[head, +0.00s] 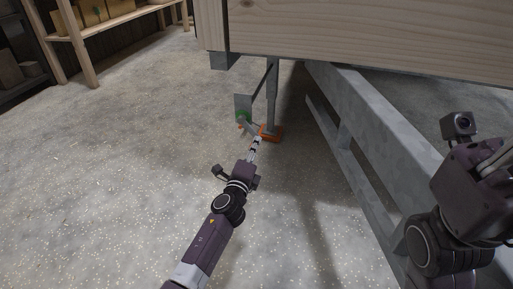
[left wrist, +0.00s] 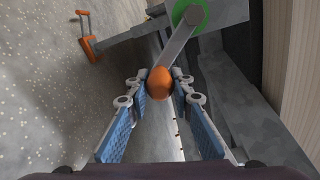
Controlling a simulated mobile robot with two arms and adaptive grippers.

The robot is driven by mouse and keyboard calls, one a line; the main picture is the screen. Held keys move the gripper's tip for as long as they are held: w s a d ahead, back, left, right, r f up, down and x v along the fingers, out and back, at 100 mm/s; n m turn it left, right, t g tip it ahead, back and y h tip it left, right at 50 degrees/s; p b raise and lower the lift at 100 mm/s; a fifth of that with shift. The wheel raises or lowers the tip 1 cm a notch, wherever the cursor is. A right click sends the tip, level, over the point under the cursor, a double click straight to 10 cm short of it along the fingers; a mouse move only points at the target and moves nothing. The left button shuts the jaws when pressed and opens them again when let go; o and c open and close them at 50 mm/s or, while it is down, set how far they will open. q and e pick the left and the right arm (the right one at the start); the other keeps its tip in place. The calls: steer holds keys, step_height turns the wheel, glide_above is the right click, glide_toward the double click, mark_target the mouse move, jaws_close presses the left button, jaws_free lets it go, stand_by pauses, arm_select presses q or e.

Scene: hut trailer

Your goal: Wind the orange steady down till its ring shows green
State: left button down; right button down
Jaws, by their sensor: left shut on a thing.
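The steady (head: 272,100) is a grey leg under the trailer, with an orange foot (head: 270,133) low by the floor. A green ring (head: 242,115) shows on its grey plate, and the same green ring (left wrist: 189,14) shows in the left wrist view. A grey crank arm (left wrist: 176,45) runs from the ring to an orange ball knob (left wrist: 160,82). My left gripper (left wrist: 160,88) is shut on the knob, one finger at each side. The orange foot (left wrist: 88,42) is at the upper left there. My right gripper (head: 494,158) is at the right edge, its fingers unclear.
The wooden trailer wall (head: 360,38) overhangs the steady. A grey steel chassis beam (head: 365,125) runs down to the right, between the steady and my right arm. Wooden shelving (head: 95,30) stands at the back left. The speckled floor at left is clear.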

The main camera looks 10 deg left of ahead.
arm_select(q)
steer(key=shift+f, duration=0.1)
stand_by(0.4)
steer(key=c, duration=1.7)
jaws_free()
steer(key=s, duration=1.2)
steer(key=shift+a, duration=0.25)
